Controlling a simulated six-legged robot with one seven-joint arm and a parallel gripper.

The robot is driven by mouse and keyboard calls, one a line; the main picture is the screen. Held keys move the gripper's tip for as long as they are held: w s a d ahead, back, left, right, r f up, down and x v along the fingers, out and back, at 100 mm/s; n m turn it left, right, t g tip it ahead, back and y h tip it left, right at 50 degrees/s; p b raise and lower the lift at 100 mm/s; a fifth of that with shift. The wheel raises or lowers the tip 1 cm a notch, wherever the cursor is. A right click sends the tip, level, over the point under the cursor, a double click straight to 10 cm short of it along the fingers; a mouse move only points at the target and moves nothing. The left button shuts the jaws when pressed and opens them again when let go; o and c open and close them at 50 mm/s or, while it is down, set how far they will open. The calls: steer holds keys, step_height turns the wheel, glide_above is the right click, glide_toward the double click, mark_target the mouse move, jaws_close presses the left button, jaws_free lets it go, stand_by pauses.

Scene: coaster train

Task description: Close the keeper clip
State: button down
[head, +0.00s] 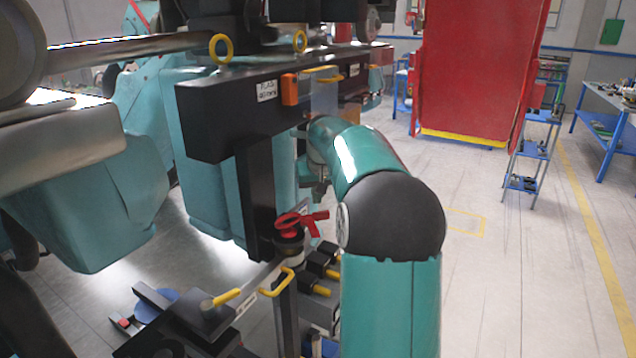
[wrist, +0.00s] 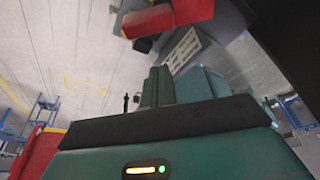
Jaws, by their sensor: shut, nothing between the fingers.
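I cannot single out the keeper clip with certainty. A red lever-like piece (head: 300,222) sits on top of a dark upright post in the head view, below my wrist. In the wrist view a red block (wrist: 165,17) and a pale labelled plate (wrist: 183,50) are just beyond my fingers. My gripper (wrist: 158,86) is shut and empty, its two teal fingers side by side. In the head view my teal arm hides most of the gripper, beside the post and under the black beam. I cannot tell whether the fingers touch anything.
A black beam (head: 215,115) with an orange block (head: 289,90) and yellow rings runs above. Yellow-handled levers (head: 228,297) lie low at the left. A red cabinet (head: 470,70) and blue shelving (head: 532,150) stand behind. The floor at right is clear.

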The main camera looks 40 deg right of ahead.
mark_target(323, 211)
steer(key=s, duration=0.1)
steer(key=s+a, duration=0.1)
steer(key=s, duration=0.1)
steer(key=shift+a+f, duration=0.3)
steer(key=shift+a, duration=0.05)
steer(key=shift+s+a+m, duration=0.1)
steer(key=shift+s+m, duration=0.25)
steer(key=shift+m, duration=0.35)
steer(key=shift+s+a+m+g+h, duration=0.2)
steer(key=shift+s+m+g+h, duration=0.25)
steer(key=shift+m, duration=0.75)
steer(key=m, duration=0.2)
steer(key=s+m+g, duration=0.1)
steer(key=shift+s+a+m+h, duration=0.2)
steer(key=shift+a+m+h, duration=0.15)
steer(key=shift+a+m, duration=0.05)
steer(key=shift+s+a, duration=0.1)
steer(key=shift+s, duration=0.05)
steer(key=shift+s+a, duration=0.1)
steer(key=shift+r, duration=0.15)
steer(key=v, duration=1.3)
steer(key=shift+a+r, duration=0.15)
steer(key=shift+r, duration=0.15)
